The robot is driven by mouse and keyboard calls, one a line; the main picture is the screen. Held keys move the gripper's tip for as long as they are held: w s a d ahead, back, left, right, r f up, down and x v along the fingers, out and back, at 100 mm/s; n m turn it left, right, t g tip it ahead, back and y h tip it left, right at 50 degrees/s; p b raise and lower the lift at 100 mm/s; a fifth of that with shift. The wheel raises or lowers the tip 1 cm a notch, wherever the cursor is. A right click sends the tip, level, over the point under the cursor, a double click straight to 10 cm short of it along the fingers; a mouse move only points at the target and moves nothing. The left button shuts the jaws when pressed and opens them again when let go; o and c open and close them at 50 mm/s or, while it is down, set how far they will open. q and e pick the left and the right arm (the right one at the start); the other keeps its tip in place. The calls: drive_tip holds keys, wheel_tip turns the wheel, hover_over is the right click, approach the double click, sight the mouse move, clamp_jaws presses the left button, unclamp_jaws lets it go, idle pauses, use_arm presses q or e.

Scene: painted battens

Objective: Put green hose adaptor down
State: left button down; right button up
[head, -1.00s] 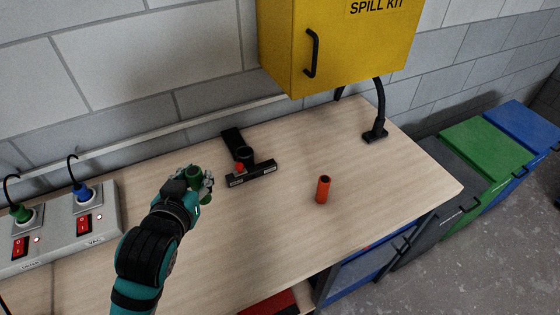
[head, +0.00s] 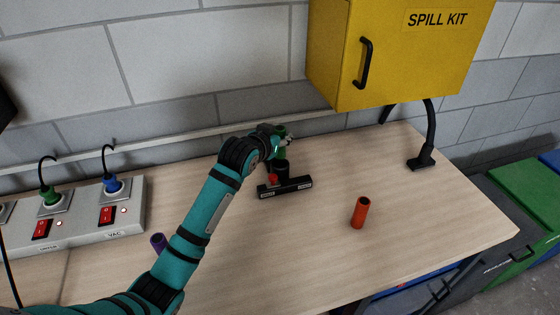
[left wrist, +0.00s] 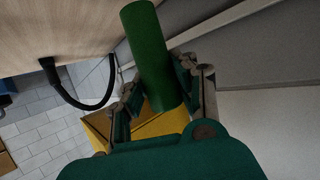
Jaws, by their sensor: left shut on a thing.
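The green hose adaptor (head: 281,153) is a dark green tube, held near the back of the bench. My left gripper (head: 279,141) is shut on it; the left wrist view shows the adaptor (left wrist: 152,50) between both fingers. In the head view the adaptor appears roughly upright, over or just behind the round black socket of a black stand (head: 285,188). I cannot tell whether they touch. The gripper partly hides the adaptor and the back of the stand. My right gripper is not in view.
An orange tube (head: 360,212) stands upright on the bench (head: 320,245), right of the stand. A purple tube (head: 158,242) is partly hidden by my left arm. A socket box (head: 75,222) is at left. A yellow cabinet (head: 415,50) overhangs the back; a black lamp-like arm (head: 430,140) stands at right.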

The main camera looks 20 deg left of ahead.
sight(278, 158)
use_arm(q)
drive_tip(key=f, duration=0.4)
drive_tip(key=s+f, duration=0.1)
drive_tip(key=f, duration=0.2)
drive_tip(key=shift+p, duration=0.35)
drive_tip(key=c, duration=1.5)
unclamp_jaws()
drive_tip(key=shift+w+f, duration=0.25)
drive_tip(key=shift+f, duration=0.05)
drive_tip(key=shift+c, duration=0.2)
drive_tip(key=shift+o, duration=1)
drive_tip(key=shift+w, duration=0.2)
drive_tip(key=shift+o, duration=1.2)
drive_tip(key=shift+d, duration=0.1)
drive_tip(key=shift+o, duration=0.3)
drive_tip(key=shift+r, duration=0.3)
drive_tip(key=shift+s, duration=0.1)
drive_tip(key=b+v, duration=0.1)
drive_tip(key=v, duration=1.1)
